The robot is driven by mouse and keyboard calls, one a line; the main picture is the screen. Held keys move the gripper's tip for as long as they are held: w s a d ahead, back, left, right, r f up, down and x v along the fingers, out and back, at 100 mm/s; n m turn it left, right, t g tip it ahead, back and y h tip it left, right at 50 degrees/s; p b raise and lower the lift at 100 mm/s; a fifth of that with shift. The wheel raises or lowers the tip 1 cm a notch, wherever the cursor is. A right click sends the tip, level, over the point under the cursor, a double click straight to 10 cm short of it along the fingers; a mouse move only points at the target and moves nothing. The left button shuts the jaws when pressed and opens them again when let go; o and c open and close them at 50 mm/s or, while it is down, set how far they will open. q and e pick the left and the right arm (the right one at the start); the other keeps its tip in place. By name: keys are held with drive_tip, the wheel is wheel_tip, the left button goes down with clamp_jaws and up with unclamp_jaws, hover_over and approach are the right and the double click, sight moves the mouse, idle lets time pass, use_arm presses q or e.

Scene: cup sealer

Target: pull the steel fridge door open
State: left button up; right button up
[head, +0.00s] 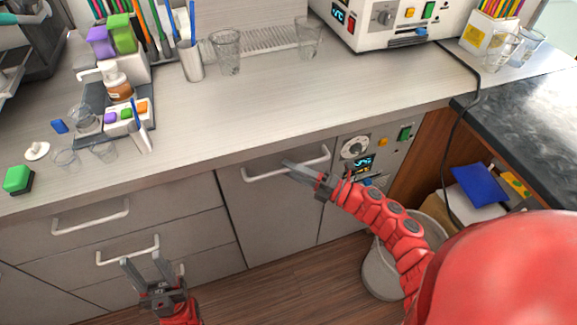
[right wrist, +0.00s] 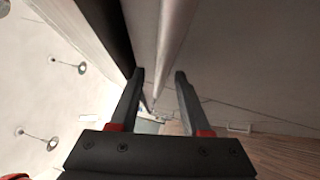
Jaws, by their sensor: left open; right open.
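The grey fridge door (head: 268,212) is under the counter and looks closed, flush with the fronts beside it. Its pale bar handle (head: 262,176) runs across its top. My right gripper (head: 287,164) is at the handle, its jaws apart, and it covers part of the bar. In the right wrist view, the pale bar (right wrist: 172,40) runs down between the two open fingers (right wrist: 158,76). Whether the fingers touch it I cannot tell. My left gripper (head: 146,262) is open and empty, low in front of the drawers at the left.
Drawers with pale handles (head: 92,217) are left of the door. A control panel (head: 362,160) with a dial is right of it, above a pale bin (head: 383,272) on the wooden floor. The countertop (head: 290,105) above holds cups and a white machine (head: 390,25).

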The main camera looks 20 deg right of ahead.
drive_tip(key=shift+w+a, duration=0.4)
clamp_jaws()
idle(1.3)
